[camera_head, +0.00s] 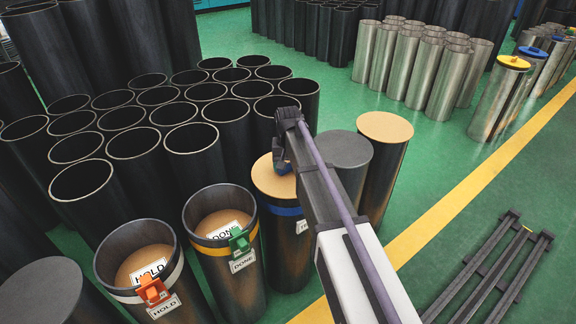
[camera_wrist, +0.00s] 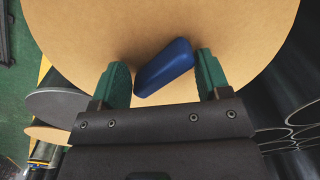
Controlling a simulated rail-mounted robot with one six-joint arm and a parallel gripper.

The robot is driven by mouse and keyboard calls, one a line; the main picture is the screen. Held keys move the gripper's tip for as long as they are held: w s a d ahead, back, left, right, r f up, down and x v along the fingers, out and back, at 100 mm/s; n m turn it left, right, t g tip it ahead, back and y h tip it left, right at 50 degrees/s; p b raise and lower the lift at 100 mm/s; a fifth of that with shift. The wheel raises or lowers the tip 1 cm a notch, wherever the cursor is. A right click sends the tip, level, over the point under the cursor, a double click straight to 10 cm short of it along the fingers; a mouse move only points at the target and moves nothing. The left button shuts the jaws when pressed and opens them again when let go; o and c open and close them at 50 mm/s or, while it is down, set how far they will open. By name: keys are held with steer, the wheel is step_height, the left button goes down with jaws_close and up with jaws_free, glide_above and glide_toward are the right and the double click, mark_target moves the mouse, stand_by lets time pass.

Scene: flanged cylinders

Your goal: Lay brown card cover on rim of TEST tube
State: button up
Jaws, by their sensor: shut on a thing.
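The brown card cover (camera_head: 268,183) is a flat round disc at the top of a dark tube (camera_head: 287,250) with a blue band. I cannot tell whether it touches the rim. This tube's white label is mostly hidden behind my arm, so TEST cannot be read. In the wrist view the brown card (camera_wrist: 240,25) fills the upper part, with a blue block (camera_wrist: 165,67) on its face. My gripper (camera_wrist: 162,78) has its green fingers on either side of this block, shut on it. In the head view my gripper (camera_head: 283,165) is over the cover's right side.
To the left stand the open HOLD tube (camera_head: 180,300) with an orange clip and the DONE tube (camera_head: 232,285) with a green clip. A grey-topped tube (camera_head: 343,150) and a brown-topped tube (camera_head: 386,127) stand behind right. Open black tubes crowd the back left. Floor at right is clear before black rails (camera_head: 490,265).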

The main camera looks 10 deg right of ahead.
mark_target(288, 164)
steer(key=shift+f+b, duration=0.65)
stand_by(0.3)
steer(key=o, duration=1)
steer(key=shift+r, duration=0.2)
step_height(288, 164, up, 11)
steer(key=p, duration=1.1)
steer(key=shift+f, duration=0.2)
